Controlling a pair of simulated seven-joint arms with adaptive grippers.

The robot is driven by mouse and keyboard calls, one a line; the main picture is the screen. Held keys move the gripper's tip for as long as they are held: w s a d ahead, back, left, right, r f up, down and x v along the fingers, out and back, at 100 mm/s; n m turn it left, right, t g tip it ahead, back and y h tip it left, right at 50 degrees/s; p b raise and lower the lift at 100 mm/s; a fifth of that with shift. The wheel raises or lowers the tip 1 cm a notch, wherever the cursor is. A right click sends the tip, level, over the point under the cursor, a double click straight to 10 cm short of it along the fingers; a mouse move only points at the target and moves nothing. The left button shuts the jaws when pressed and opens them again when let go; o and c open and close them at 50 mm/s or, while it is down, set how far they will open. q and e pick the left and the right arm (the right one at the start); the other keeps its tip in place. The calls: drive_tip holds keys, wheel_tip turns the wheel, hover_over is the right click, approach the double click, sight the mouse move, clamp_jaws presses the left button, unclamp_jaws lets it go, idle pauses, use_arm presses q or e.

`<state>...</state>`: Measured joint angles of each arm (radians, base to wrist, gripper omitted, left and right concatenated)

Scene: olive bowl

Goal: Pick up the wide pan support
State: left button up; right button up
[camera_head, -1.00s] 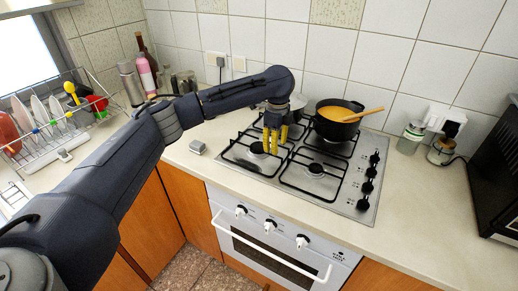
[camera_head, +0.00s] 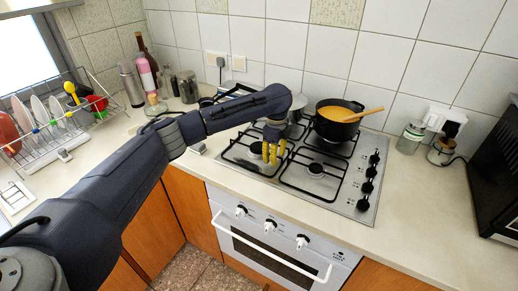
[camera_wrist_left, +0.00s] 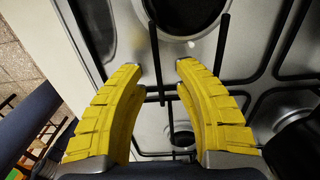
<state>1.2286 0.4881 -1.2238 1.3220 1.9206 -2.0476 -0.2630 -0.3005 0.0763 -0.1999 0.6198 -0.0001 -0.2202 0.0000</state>
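Black wire pan supports lie on the steel hob (camera_head: 352,205). One is on the left (camera_head: 245,167) and one on the right (camera_head: 302,192); I cannot tell which is the wide one. My left gripper (camera_head: 269,162) points down over the left-middle of the hob, with yellow fingers. In the left wrist view, the fingers (camera_wrist_left: 161,67) are apart, and a black pan support bar (camera_wrist_left: 157,45) shows between them. I cannot tell whether they touch it. My arm hides part of the rear left of the hob. My right gripper is not in view.
A black pot (camera_head: 337,126) with orange food and a wooden spoon (camera_head: 364,115) stands on the rear right burner. A lidded pan partly shows behind my wrist. Bottles and jars stand at the back left, beside a dish rack (camera_head: 45,150).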

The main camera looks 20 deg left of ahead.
use_arm(q)
clamp_jaws()
drive_tip(key=shift+r, duration=0.1)
